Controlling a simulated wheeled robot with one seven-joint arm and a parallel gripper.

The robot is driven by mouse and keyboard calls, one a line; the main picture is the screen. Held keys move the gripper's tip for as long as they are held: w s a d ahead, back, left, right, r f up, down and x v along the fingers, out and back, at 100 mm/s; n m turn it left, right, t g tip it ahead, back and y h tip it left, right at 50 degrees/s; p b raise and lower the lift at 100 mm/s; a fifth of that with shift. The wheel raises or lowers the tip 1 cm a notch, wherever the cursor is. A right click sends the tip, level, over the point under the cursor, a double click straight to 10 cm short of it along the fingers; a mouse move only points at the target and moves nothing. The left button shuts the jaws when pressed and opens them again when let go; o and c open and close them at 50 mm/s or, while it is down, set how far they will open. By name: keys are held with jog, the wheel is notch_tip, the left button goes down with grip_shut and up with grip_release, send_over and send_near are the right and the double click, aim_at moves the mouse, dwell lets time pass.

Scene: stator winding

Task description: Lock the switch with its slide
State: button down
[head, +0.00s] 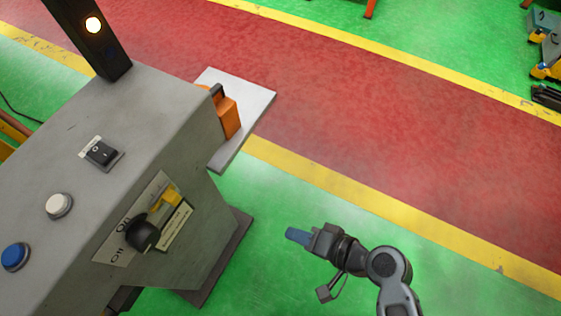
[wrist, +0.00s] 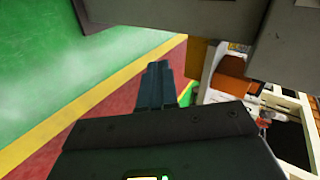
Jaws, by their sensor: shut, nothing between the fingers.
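The switch is a black rotary knob (head: 143,234) on a pale plate (head: 118,243) on the console's sloping front, with On and Off lettering beside it. A yellow slide (head: 165,200) sits up and right of the knob, apart from my gripper. My gripper (head: 297,236) is to the right of the console in the head view, clear of it, with its blue fingers pointing left towards the panel. In the wrist view the fingers (wrist: 158,85) are together and empty. The switch and slide cannot be made out in the wrist view.
The grey console (head: 150,110) carries a rocker switch (head: 101,152), a white button (head: 59,205), a blue button (head: 15,256) and a lamp post (head: 88,40). An orange item (head: 228,115) stands by a pale shelf (head: 255,100). Open green floor surrounds my gripper.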

jog(key=w+a+r+n+g+y, duration=0.3)
jog(key=w+a+r+g, duration=0.1)
jog(key=r, duration=0.4)
jog(key=w+a+r+n+g+y+b, duration=0.1)
jog(key=w+a+r+n+g+y, duration=0.2)
jog(key=w+r+g, duration=0.4)
jog(key=shift+a+r+n, duration=0.6)
jog(key=shift+r+n, duration=0.1)
jog(key=shift+r, duration=0.05)
jog(key=shift+w, duration=0.1)
jog(key=p, duration=0.1)
send_near(172, 188)
jog(key=w+a, duration=0.1)
jog(key=a, duration=0.1)
jog(key=s+a, duration=0.1)
jog(key=s+a+p, duration=0.1)
jog(key=shift+s+a+f, duration=0.15)
jog(key=shift+s, duration=0.15)
jog(key=shift+s+a+f, duration=0.1)
jog(key=shift+s+a, duration=0.15)
jog(key=shift+s, duration=0.3)
